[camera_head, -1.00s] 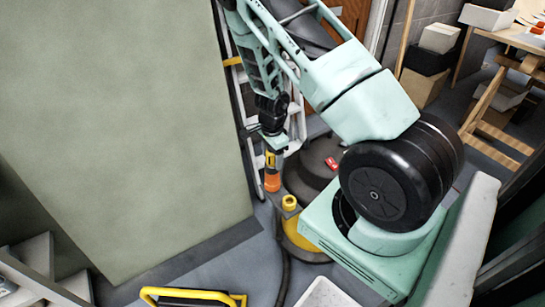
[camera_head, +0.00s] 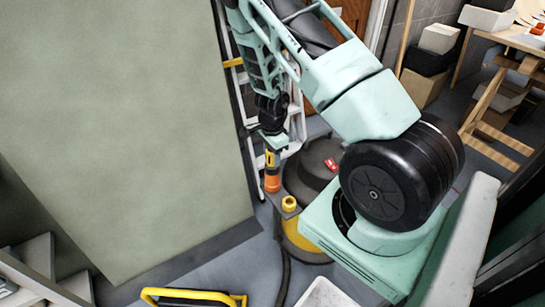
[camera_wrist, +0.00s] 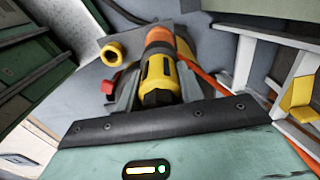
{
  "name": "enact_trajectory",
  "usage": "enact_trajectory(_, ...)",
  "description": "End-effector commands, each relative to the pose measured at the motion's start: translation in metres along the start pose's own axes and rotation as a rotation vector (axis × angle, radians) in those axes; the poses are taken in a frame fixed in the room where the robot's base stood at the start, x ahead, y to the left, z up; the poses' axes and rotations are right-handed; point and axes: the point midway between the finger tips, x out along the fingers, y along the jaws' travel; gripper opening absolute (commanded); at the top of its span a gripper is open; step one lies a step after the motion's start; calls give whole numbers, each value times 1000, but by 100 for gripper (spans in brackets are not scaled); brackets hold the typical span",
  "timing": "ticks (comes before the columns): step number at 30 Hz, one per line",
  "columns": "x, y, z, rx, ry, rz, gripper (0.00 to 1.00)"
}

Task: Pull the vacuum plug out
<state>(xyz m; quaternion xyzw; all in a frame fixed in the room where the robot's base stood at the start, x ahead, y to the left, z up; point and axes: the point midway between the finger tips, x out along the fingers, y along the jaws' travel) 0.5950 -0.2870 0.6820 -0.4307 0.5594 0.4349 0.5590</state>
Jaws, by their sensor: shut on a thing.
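My gripper (camera_head: 270,148) is shut on a yellow-and-black plug (camera_head: 270,160) with an orange end, held roughly upright. The wrist view shows the plug (camera_wrist: 158,76) between the two grey fingers (camera_wrist: 157,90). The vacuum (camera_head: 303,228) has a yellow body and a dark lid with a red piece, and stands right of the plug in the head view. A yellow ring-shaped fitting (camera_head: 289,202) is on its near side; it also shows in the wrist view (camera_wrist: 112,54). I cannot tell whether the plug's lower end touches anything.
A large green-grey panel (camera_head: 120,120) stands left of my gripper. A ladder (camera_head: 246,110) leans close behind it. A dark hose (camera_head: 284,270) runs along the floor. A yellow-framed item (camera_head: 190,297) lies at the front. An orange cord (camera_wrist: 202,76) passes beside the plug.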

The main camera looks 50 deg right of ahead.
Motion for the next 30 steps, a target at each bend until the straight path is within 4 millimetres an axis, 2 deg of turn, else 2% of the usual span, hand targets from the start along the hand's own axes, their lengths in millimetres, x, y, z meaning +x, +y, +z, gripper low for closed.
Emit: enact_trajectory(30, -41, 0, 0, 0, 0, 0, 1)
